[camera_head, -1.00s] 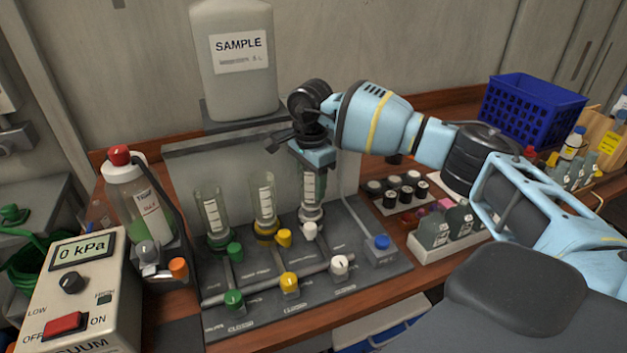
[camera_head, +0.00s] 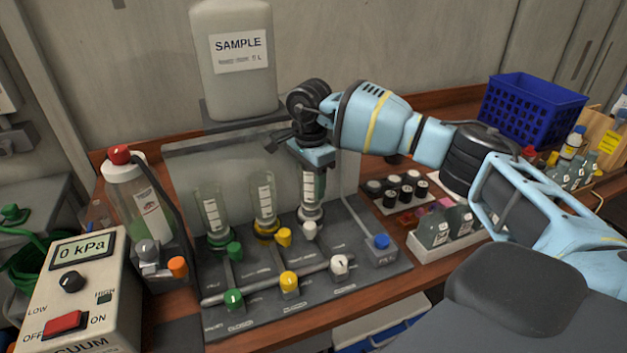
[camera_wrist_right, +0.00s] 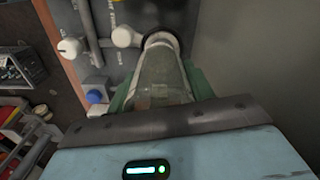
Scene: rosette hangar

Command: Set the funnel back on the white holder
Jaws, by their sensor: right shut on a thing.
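The clear funnel (camera_head: 311,186) with a white scale strip stands upright at the white holder (camera_head: 310,213), the rightmost of three on the grey manifold. My right gripper (camera_head: 313,168) is shut on the funnel's upper part from above. In the right wrist view the funnel (camera_wrist_right: 163,72) lies between the green fingers, and its lower end meets the dark-rimmed ring of the holder (camera_wrist_right: 160,38). I cannot tell whether it is fully seated. The gripper body hides the funnel's top. My left gripper is not in view.
Two similar funnels stand in the green (camera_head: 212,212) and yellow (camera_head: 265,208) holders to the left. Valve knobs sit in front, including a white one (camera_head: 339,264). The sample tank (camera_head: 235,85) stands behind. A bottle rack (camera_head: 425,252) and blue crate (camera_head: 532,110) are on the right.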

